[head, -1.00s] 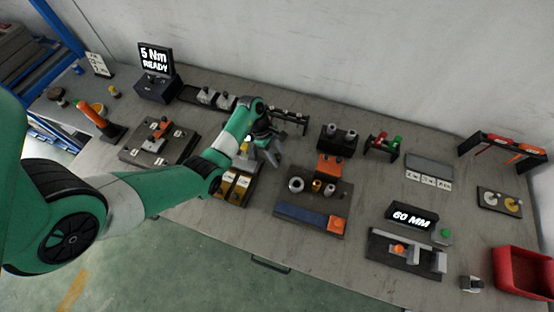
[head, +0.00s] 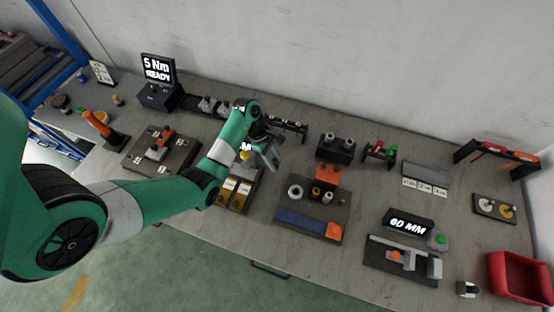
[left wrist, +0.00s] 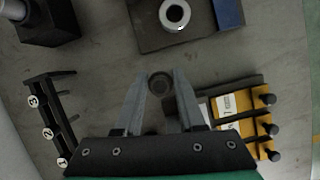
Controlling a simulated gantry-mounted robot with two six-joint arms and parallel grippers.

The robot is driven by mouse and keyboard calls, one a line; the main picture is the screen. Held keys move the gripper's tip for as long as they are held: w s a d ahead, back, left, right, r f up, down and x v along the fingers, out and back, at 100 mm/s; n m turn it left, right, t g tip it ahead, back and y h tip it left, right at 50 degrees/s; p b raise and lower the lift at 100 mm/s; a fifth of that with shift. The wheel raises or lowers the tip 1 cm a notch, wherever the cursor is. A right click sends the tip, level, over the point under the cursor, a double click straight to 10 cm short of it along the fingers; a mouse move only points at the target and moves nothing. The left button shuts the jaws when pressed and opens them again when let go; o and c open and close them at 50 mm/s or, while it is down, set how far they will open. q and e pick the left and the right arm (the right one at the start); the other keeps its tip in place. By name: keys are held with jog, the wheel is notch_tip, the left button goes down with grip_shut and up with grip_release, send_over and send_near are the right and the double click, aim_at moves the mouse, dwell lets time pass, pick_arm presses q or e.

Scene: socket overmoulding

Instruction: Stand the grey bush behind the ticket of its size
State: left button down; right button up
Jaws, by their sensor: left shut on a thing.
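My left gripper (head: 271,160) is over the middle of the bench, left of the dark plate with the silver ring. In the left wrist view its two fingers (left wrist: 160,84) are closed on a small round grey bush (left wrist: 159,86), seen end-on between the fingertips. The bush is not clear in the head view. White tickets (head: 424,186) stand in a row along the front of a grey pad (head: 427,172) at the right rear; their print is too small to read. The pad looks bare. My right gripper is not in view.
A gauge (head: 403,258) stands by a display reading 60 MM (head: 408,225). A red bin (head: 520,278) is far right. Yellow blocks (head: 236,192) lie beneath my left arm.

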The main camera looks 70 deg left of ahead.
pick_arm(q)
jog(key=s+d+r+p, duration=0.7)
jog(key=s+d+r, duration=0.1)
jog(key=s, duration=0.1)
jog(key=shift+s+d, duration=0.15)
jog(key=shift+d, duration=0.1)
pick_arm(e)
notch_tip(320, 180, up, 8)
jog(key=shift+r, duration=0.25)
